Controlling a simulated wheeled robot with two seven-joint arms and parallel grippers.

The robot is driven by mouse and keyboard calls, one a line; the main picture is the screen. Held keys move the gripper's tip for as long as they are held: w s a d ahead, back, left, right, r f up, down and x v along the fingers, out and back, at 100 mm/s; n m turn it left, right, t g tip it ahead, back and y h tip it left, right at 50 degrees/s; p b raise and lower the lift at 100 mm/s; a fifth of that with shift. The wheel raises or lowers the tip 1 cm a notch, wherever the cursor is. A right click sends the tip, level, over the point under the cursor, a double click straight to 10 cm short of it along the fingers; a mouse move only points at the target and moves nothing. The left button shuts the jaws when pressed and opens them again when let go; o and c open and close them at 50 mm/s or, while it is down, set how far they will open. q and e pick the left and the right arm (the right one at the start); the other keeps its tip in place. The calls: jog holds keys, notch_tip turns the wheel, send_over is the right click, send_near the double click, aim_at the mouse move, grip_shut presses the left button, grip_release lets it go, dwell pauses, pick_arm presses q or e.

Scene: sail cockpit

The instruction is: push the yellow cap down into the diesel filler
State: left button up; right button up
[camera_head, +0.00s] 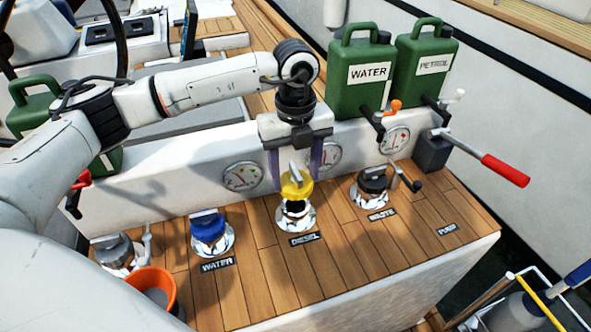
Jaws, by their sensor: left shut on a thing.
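The yellow cap (296,186) is between the fingers of my left gripper (295,170), which is shut on it from above. The cap is upright and sits right over the diesel filler (296,216), a chrome ring with a dark opening on the wooden deck. The dark opening shows below the cap, so the cap looks a little above it; whether its lower end touches the filler I cannot tell. A label marked diesel (305,239) lies in front of the filler. My right gripper is not in view.
A blue-capped water filler (210,232) stands left and a black-capped waste filler (372,183) right. An orange funnel or cup (153,289) is at the front left. Gauges (243,176) and green jerrycans (361,73) stand behind. A red-handled lever (505,170) juts out at the right.

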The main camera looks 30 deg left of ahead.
aim_at(295, 187)
pick_arm(q)
jog(key=shift+f+b, duration=0.3)
jog(key=shift+f, duration=0.3)
notch_tip(295, 187, down, 3)
jog(key=shift+r+b, duration=0.15)
jog(key=shift+b, duration=0.75)
jog(key=shift+f, duration=0.3)
jog(key=shift+f+b, duration=0.2)
jog(key=shift+b, duration=0.15)
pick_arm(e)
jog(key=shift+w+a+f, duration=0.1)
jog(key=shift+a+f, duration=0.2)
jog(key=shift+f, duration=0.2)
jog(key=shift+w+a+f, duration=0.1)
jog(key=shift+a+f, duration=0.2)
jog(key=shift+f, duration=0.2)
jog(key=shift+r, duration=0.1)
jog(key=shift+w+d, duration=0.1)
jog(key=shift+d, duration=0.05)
pick_arm(q)
jog(key=shift+f+b, duration=0.35)
jog(key=shift+f, duration=0.2)
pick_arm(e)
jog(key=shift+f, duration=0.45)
pick_arm(q)
jog(key=o, duration=0.9)
